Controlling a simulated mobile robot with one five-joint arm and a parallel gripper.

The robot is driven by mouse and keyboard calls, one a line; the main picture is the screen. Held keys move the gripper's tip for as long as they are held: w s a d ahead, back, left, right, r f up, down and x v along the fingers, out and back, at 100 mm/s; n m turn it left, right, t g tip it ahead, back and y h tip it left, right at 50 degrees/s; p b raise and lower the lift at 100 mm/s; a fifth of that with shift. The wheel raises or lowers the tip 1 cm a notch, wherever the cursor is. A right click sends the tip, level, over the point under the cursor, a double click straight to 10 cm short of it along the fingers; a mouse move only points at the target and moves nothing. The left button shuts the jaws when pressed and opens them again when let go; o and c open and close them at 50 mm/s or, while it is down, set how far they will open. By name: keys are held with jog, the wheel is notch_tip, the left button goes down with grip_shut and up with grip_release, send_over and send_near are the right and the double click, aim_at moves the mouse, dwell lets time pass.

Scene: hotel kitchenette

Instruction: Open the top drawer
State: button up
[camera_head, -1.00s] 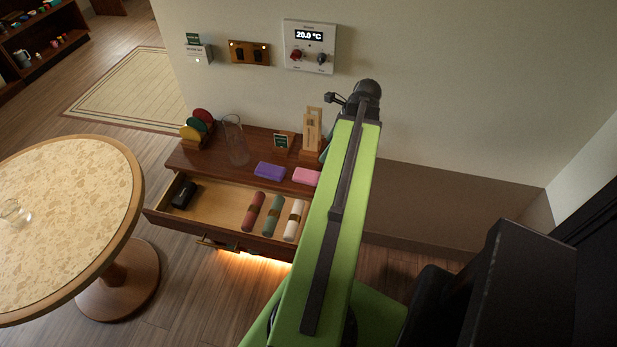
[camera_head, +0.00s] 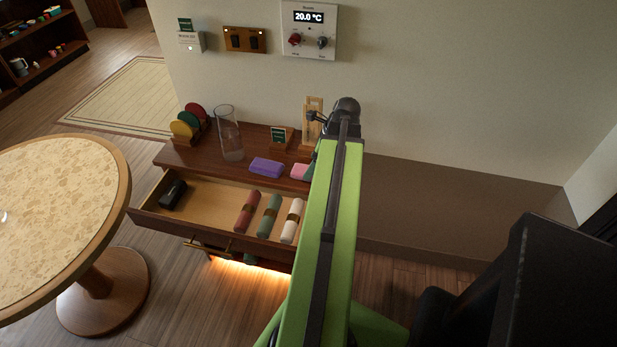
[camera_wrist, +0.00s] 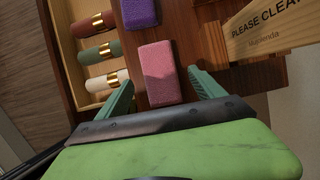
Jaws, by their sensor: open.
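The top drawer (camera_head: 216,194) of the dark wooden cabinet stands pulled out, with its light wood inside showing. It holds a black case (camera_head: 172,194) at the left and red, green and white rolls (camera_head: 246,212) at the right. The drawer's right end is hidden behind my arm. A brass handle (camera_head: 207,246) shows low on the cabinet front; I cannot tell which drawer it belongs to. My gripper (camera_wrist: 160,88) is open and empty in the wrist view, its green fingers either side of a pink sponge (camera_wrist: 158,72) on the cabinet top. In the head view my arm mostly hides it.
The cabinet top carries a purple sponge (camera_head: 267,167), a glass vase (camera_head: 229,134), coloured discs (camera_head: 186,122) and a wooden sign (camera_head: 312,118). A round table (camera_head: 58,205) stands at the left. The floor between table and cabinet looks clear.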

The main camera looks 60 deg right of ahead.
jog(key=b+x, duration=0.2)
jog(key=x, duration=0.1)
jog(key=shift+f, duration=0.35)
jog(key=shift+r, duration=0.1)
jog(key=c, duration=1.6)
jog(key=p+v, duration=0.1)
jog(key=p, duration=0.1)
jog(key=p+v, duration=0.1)
jog(key=v, duration=0.1)
jog(key=w+p+v, duration=0.1)
jog(key=p+v, duration=0.1)
jog(key=shift+s+a+r+p, duration=0.1)
jog(key=shift+a+r+p, duration=0.2)
jog(key=shift+r, duration=0.15)
jog(key=s+r+p, duration=0.1)
jog(key=s, duration=0.2)
jog(key=s+r+p, duration=0.2)
jog(key=s, duration=0.2)
jog(key=s+d+r+p, duration=0.1)
jog(key=s+r+p, duration=0.1)
jog(key=s, duration=0.1)
jog(key=shift+s+r, duration=0.25)
jog(key=shift+s, duration=0.1)
